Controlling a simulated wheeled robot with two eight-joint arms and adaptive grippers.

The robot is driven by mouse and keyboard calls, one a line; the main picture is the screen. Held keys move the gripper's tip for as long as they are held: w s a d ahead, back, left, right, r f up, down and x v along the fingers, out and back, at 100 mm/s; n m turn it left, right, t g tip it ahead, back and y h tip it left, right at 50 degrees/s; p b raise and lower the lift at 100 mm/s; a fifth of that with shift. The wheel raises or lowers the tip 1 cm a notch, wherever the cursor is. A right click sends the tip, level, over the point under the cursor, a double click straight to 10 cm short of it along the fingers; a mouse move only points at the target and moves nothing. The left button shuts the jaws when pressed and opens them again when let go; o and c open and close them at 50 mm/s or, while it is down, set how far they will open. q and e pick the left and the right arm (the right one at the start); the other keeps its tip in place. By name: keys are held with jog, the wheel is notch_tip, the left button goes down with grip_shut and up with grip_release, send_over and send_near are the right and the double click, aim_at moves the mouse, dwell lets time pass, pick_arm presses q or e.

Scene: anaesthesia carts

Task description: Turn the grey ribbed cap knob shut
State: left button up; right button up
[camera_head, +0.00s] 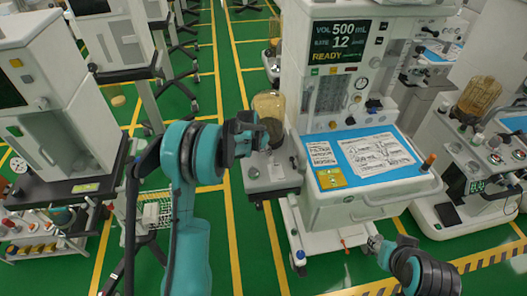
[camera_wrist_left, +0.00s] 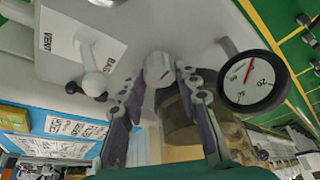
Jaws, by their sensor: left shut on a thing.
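The grey cap knob (camera_wrist_left: 158,68) shows in the left wrist view, standing out from the light housing, with a short dark mark on its face. Its ribs are too small to make out. My left gripper (camera_wrist_left: 160,80) has one finger on each side of the knob and is shut on it. In the head view my left gripper (camera_head: 256,138) is at the left side of the anaesthesia cart (camera_head: 330,195), in front of the amber bellows canister (camera_head: 268,104), and hides the knob. My right gripper (camera_head: 375,243) is low, below the cart's front edge, apart from everything; its fingers are too small to judge.
Close to the knob are a round dial gauge (camera_wrist_left: 252,80) and a white lever (camera_wrist_left: 92,80) beside a VENT/BAG label. A blue mat (camera_head: 330,180) with printed sheets covers the worktop. Other carts stand left and right; green floor lies between.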

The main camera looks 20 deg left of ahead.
dwell(0.3)
pick_arm(q)
jog(key=o, duration=1.1)
jog(key=shift+o, duration=0.2)
jog(key=v, duration=1.2)
jog(key=shift+a+f, duration=0.1)
